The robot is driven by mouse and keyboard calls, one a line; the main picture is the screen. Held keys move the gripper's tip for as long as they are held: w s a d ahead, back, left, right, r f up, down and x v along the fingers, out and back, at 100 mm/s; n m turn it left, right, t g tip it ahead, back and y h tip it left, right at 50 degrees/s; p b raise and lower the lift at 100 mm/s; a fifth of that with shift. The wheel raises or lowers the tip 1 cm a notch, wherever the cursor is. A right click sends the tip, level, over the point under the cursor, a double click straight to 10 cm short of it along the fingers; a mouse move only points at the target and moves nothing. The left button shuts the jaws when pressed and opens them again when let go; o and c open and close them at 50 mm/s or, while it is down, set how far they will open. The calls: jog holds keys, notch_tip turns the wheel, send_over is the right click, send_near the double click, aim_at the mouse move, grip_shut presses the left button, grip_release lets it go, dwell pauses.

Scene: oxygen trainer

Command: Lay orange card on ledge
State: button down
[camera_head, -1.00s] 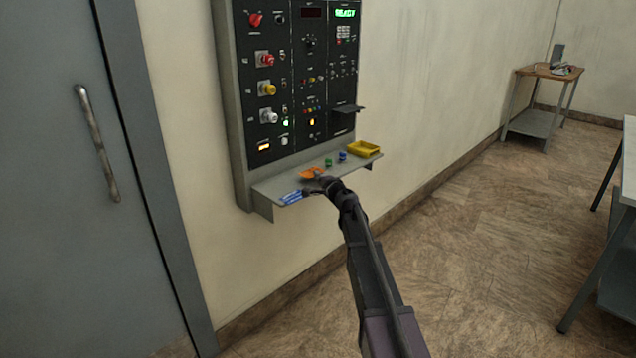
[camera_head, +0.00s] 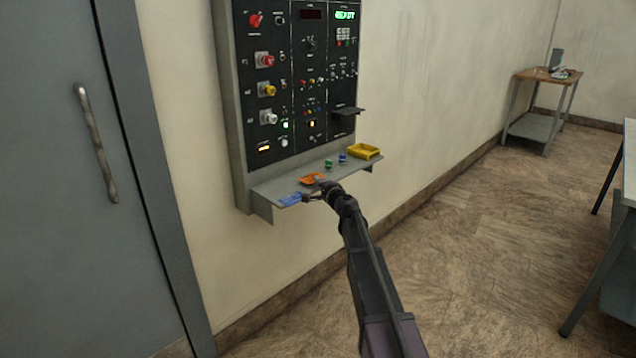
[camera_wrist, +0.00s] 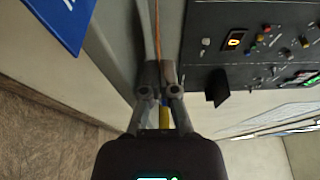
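The orange card (camera_head: 311,179) shows at the tip of my gripper (camera_head: 318,187), over the grey ledge (camera_head: 268,190) under the panel. In the wrist view the orange card (camera_wrist: 160,28) is a thin edge-on line running up from the fingertips. My gripper (camera_wrist: 158,75) has its fingers together on it. I cannot tell whether the card touches the ledge. A blue card (camera_head: 290,200) lies at the ledge's left front end; it also shows in the wrist view (camera_wrist: 52,18), left of the fingers.
A green knob-like piece (camera_head: 328,164), a blue one (camera_head: 343,158) and a yellow tray (camera_head: 365,151) stand on the ledge to the right. The control panel (camera_head: 300,80) rises behind it. A small dark shelf (camera_head: 348,111) juts out above the ledge.

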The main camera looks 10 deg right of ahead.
jog(key=c, duration=1.1)
grip_release()
jog(key=shift+r, duration=0.15)
jog(key=shift+r+p, duration=0.6)
jog(key=shift+p, duration=0.2)
jog(key=v, duration=1.2)
jog(key=shift+f, duration=0.15)
